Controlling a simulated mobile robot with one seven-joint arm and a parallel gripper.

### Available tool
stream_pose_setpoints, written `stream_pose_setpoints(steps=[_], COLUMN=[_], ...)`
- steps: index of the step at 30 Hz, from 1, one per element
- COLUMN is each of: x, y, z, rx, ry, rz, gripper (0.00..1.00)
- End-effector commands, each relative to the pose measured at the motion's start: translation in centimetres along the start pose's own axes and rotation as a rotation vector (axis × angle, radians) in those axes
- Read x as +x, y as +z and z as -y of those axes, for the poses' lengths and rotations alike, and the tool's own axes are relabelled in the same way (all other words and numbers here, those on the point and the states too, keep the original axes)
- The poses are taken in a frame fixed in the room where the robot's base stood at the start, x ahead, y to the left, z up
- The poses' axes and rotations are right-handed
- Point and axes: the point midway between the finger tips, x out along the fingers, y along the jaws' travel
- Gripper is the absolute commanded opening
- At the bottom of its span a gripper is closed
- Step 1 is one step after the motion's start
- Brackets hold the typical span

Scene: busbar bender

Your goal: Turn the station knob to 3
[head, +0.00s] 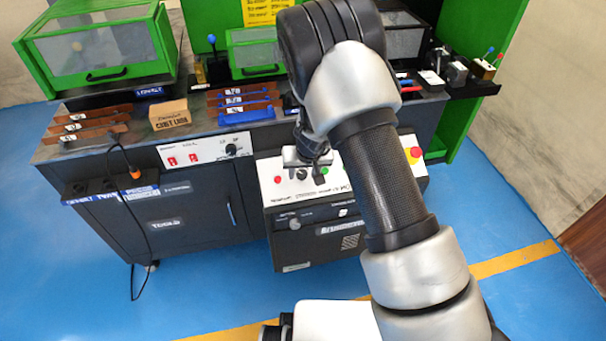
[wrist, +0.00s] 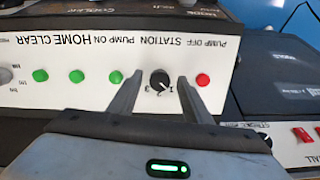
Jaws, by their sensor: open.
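The station knob (wrist: 160,80) is a small black dial with a white pointer mark on a white panel (wrist: 75,45). The numbers 1, 2 and 3 are printed beside it, and the panel lettering is upside down in the wrist view. I cannot tell for sure which number the pointer faces. My gripper (wrist: 160,77) is open, with one finger on each side of the knob. I see no clear contact. In the head view my gripper (head: 306,157) is over the control box, and my arm hides part of the panel.
A red button (wrist: 203,80) sits close beside one finger; several green buttons (wrist: 115,76) lie beyond the other. The dark cabinet (head: 180,220) has a separate knob (head: 231,150). A cardboard box (head: 169,114) and copper bars (head: 90,125) lie on the bench. Blue floor in front is free.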

Motion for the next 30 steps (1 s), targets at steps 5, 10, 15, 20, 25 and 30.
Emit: stream_pose_setpoints(steps=[5,10,15,20,25,30], x=[0.22,0.20,0.19,0.19,0.20,0.22], y=[-0.02,-0.01,-0.01,0.00,0.01,0.01], z=[0.01,0.01,0.01,0.01,0.01,0.00], rx=[0.000,0.000,0.000,0.003,0.032,0.113], ry=[0.000,0.000,0.000,0.000,-0.003,-0.008], rz=[0.000,0.000,0.000,0.000,0.000,0.000], gripper=[0.45,0.38,0.09,0.04,0.04,0.04])
